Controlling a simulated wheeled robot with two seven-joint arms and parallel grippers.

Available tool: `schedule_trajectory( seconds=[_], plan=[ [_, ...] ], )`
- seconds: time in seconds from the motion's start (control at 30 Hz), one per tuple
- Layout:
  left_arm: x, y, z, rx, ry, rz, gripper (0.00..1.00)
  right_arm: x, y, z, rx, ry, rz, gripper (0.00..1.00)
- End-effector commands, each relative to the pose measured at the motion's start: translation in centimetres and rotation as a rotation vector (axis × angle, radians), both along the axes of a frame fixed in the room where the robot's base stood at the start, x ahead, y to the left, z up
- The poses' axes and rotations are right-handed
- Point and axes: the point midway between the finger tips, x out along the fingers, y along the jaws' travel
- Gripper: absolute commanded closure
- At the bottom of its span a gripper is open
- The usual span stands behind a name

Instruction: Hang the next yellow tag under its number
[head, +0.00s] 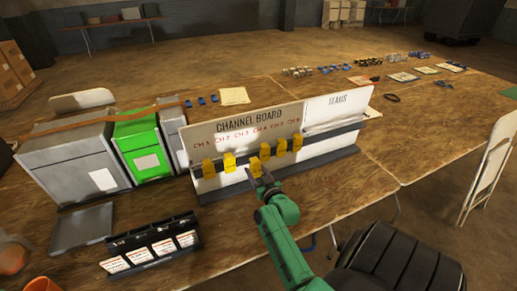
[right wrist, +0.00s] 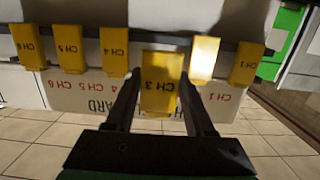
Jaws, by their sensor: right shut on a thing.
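The white channel board (head: 225,183) stands on the table with red labels CH 1 to CH 6 above a dark rail. Yellow tags hang along it, including CH 1 (right wrist: 247,63), a glare-washed tag (right wrist: 204,58) beside it, CH 4 (right wrist: 114,50), CH 5 (right wrist: 70,50) and CH 6 (right wrist: 29,47). My right gripper (head: 262,181) is shut on the yellow CH 3 tag (right wrist: 160,85), which also shows in the head view (head: 255,167). This tag is in the gap between the glared tag and CH 4; I cannot tell whether it touches the rail. My left gripper is not in view.
The TEAMS section (head: 338,105) adjoins the board's right end. Grey and green boxes (head: 140,140) stand at its left. A black holder with white cards (head: 152,245) is at front left. The tabletop right of the board has clear room (head: 395,150).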

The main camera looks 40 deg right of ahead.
Motion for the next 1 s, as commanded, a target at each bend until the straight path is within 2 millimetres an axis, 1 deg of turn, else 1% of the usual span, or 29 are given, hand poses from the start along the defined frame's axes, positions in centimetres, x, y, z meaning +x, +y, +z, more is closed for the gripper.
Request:
schedule_trajectory(
  seconds=[0.03, 0.9, 1.0],
  plan=[
    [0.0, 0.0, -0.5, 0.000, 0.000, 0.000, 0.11, 0.5, -0.2, -0.1, 0.000, -0.003, 0.000, 0.95],
    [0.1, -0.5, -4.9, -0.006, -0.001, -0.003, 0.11, 7.6, -2.6, -0.2, 0.000, -0.002, 0.000, 0.95],
    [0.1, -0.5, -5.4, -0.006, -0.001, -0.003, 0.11, 7.4, -2.6, -1.0, 0.000, 0.000, 0.000, 0.95]
  ],
)
